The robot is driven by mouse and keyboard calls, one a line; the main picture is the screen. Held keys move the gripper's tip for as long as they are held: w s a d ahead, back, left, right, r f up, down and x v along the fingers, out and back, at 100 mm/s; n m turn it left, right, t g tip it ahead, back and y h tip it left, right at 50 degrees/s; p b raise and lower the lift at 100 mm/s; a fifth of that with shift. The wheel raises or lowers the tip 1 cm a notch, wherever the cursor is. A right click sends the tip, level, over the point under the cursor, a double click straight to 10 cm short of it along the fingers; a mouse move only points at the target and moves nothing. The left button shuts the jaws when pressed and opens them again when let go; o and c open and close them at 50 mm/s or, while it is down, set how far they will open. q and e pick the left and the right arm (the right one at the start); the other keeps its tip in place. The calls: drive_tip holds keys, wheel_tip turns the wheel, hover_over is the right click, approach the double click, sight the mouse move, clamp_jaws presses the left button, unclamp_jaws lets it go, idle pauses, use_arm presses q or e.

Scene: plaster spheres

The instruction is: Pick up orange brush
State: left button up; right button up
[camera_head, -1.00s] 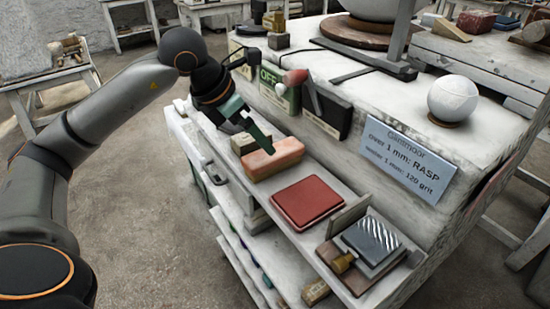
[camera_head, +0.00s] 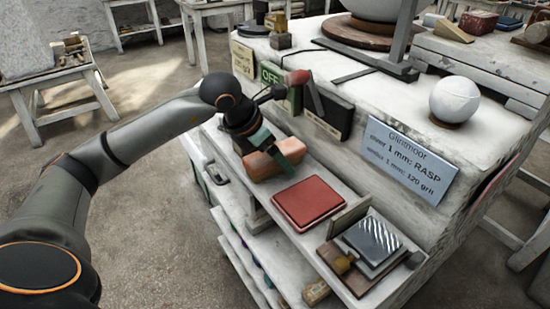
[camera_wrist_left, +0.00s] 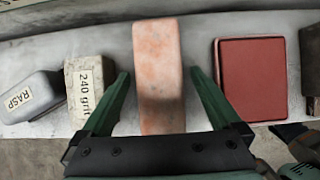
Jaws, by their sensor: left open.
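An orange-pink block (camera_head: 262,166), the only orange thing on the shelf, lies flat there. No bristles show, so I cannot tell if it is a brush. In the left wrist view the block (camera_wrist_left: 158,60) lies lengthwise between the two green fingers, with a gap on each side. My left gripper (camera_head: 278,150) is open just above and around the block, and its fingers hide part of it in the head view. My right gripper is not in view.
A dark red pad (camera_head: 308,202) lies right of the block. In the left wrist view, a "240 grit" block (camera_wrist_left: 88,88) and a grey "RASP" block (camera_wrist_left: 30,97) lie to its left. A signed plaster bench wall (camera_head: 408,160) rises behind the shelf.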

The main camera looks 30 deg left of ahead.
use_arm(q)
drive_tip(key=shift+f+b, duration=0.25)
drive_tip(key=shift+b, duration=0.1)
drive_tip(key=shift+c, duration=0.3)
clamp_jaws()
idle(0.8)
